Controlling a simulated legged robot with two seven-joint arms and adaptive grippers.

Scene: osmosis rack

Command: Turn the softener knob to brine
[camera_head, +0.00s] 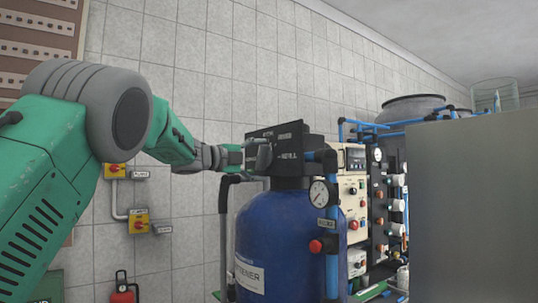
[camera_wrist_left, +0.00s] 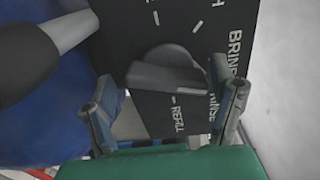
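The softener is a blue tank (camera_head: 285,245) with a black control panel (camera_head: 290,140) on top. The dark grey knob (camera_wrist_left: 172,72) sits on the panel; in the head view the knob (camera_head: 263,158) shows small at its left. In the wrist view the labels BRINE, RINSE and REFILL are readable. The knob's bar lies across the picture, its right end near RINSE; which end points I cannot tell. My left gripper (camera_wrist_left: 168,95) is open at the panel, its fingers apart on either side of the knob, with no clear contact. In the head view the left gripper (camera_head: 236,156) reaches the panel from the left.
A pressure gauge (camera_head: 321,194) and blue pipe (camera_head: 332,245) stand right of the tank. In the wrist view a grey pipe (camera_wrist_left: 68,32) lies left of the knob. A large grey panel (camera_head: 475,210) blocks the right side. Tiled wall (camera_head: 180,240) stands behind.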

